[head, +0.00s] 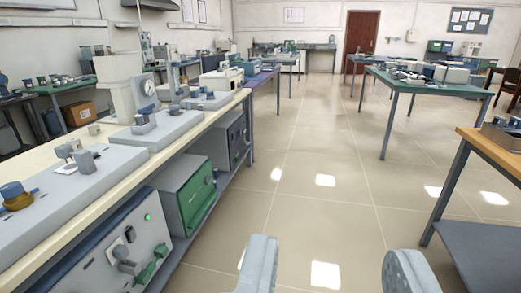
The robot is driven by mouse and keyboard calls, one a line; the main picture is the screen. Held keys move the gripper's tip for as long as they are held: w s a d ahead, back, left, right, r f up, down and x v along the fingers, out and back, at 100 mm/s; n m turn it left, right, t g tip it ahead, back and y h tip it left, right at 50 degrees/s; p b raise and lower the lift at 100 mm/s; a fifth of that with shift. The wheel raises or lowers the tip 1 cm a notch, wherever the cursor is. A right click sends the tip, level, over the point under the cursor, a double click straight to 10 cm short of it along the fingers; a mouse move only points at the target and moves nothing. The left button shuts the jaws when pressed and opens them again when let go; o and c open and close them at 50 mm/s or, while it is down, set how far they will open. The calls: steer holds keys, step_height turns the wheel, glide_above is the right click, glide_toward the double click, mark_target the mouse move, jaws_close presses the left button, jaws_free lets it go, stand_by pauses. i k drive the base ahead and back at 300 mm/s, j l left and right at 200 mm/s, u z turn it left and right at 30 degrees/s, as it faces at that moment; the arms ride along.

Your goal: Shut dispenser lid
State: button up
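My gripper (333,272) is at the bottom of the head view. Its two pale grey fingers stand wide apart with only floor between them, so it is open and empty. I cannot pick out a dispenser or its lid with certainty. On the cream bench (228,103) at left are grey flat-topped units with small fittings, one with a blue and brass knob (15,195). A white unit with a round dial (146,88) stands farther along. My gripper is right of this bench and apart from it.
Under the bench are a grey furnace (100,265) with a green light and a green-fronted furnace (188,193). A wood-topped table (490,143) stands at right, a green-topped table (425,83) behind it. The tiled aisle (320,150) between is clear.

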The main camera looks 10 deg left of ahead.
mark_target(124, 37)
steer(key=i+u, duration=0.45)
steer(key=i+l+u, duration=0.3)
steer(key=i+u, duration=0.15)
steer(key=i+l+u, duration=0.5)
steer(key=i+j, duration=0.05)
steer(key=j, duration=0.05)
